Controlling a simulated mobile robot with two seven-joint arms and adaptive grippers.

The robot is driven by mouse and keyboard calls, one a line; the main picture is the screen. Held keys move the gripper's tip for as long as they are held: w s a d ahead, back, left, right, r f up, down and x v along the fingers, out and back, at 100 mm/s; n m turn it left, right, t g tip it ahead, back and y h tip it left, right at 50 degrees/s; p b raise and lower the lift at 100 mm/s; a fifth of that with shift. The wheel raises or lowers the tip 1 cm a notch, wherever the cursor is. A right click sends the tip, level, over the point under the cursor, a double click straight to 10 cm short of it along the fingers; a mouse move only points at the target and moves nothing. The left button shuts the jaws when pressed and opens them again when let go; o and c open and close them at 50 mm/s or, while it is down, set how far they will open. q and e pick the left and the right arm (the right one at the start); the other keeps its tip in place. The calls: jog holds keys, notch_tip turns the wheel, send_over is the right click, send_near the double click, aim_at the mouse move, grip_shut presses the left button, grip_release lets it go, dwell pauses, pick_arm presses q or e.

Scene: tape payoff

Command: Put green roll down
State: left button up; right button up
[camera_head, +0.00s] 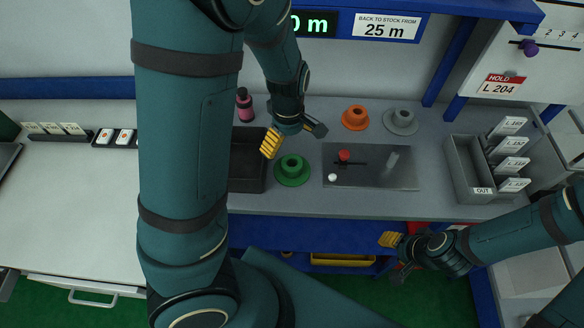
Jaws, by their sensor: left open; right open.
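The green roll (292,168) sits on the grey worktop, standing on a wide green base or flange with its round opening facing up. It is between the black tray and the grey metal plate. My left gripper (293,142) is open just above and behind the green roll, its yellow pads to the left and a dark finger to the right. Nothing shows between its fingers. My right gripper (392,256) is open and empty in front of the bench's front edge, below the worktop level.
A black tray (246,187) lies left of the green roll, partly hidden by my arm. A metal plate (400,178) with a red knob (344,155) lies right of it. An orange roll (355,117) and a grey roll (401,121) stand behind. A grey card box (463,172) stands at right.

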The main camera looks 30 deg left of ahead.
pick_arm(q)
jog(key=b, duration=0.1)
send_over(292, 165)
jog(key=s, duration=0.1)
notch_tip(292, 165, down, 5)
jog(key=shift+a+r, duration=0.15)
jog(key=shift+r, duration=0.05)
jog(key=f+b, duration=0.1)
jog(key=f, duration=0.1)
jog(key=d+f+b, duration=0.1)
jog(key=f, duration=0.1)
jog(key=shift+s+f, duration=0.15)
jog(key=shift+f, duration=0.55)
jog(key=shift+r, duration=0.1)
jog(key=c, duration=1.4)
